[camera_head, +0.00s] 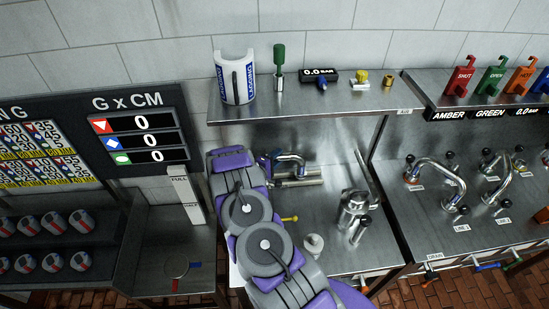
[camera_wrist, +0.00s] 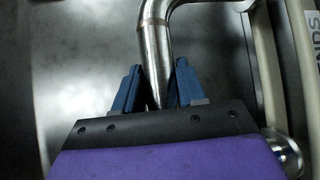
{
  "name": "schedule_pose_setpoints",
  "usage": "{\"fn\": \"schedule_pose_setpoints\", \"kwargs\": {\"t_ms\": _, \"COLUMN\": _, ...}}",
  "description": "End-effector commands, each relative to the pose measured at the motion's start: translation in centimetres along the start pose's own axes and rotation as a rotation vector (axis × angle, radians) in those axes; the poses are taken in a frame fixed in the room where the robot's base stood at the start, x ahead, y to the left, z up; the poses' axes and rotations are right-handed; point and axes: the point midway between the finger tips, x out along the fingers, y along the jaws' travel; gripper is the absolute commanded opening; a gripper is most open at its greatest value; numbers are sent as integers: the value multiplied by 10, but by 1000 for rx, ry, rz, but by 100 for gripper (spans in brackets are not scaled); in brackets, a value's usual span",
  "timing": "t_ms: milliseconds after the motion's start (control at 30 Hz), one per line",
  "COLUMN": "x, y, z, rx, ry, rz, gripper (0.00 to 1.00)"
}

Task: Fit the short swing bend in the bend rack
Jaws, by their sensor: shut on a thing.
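In the wrist view a bent steel pipe, seemingly the short swing bend (camera_wrist: 153,45), runs down between the two blue fingers of my gripper (camera_wrist: 155,95). The fingers are shut on it, and its upper end curves out of the frame. In the head view the curved bend (camera_head: 291,158) shows just right of my gripper (camera_head: 277,158), over the steel bench near straight steel tubes (camera_head: 298,182). These tubes may belong to the bend rack; I cannot tell whether the bend touches them. My arm hides part of the bench there.
A steel shelf (camera_head: 330,102) overhangs the bench, carrying a white lagging piece (camera_head: 235,80) and small fittings. A small white cup (camera_head: 313,244) stands nearer. In the wrist view, pale rails (camera_wrist: 266,70) run along the right.

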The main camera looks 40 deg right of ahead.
Motion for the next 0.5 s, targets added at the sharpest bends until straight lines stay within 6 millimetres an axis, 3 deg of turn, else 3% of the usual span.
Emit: {"fn": "schedule_pose_setpoints", "kwargs": {"t_ms": 500, "x": -4, "y": -9, "z": -4, "rx": 0, "ry": 1, "rz": 5, "gripper": 0}}
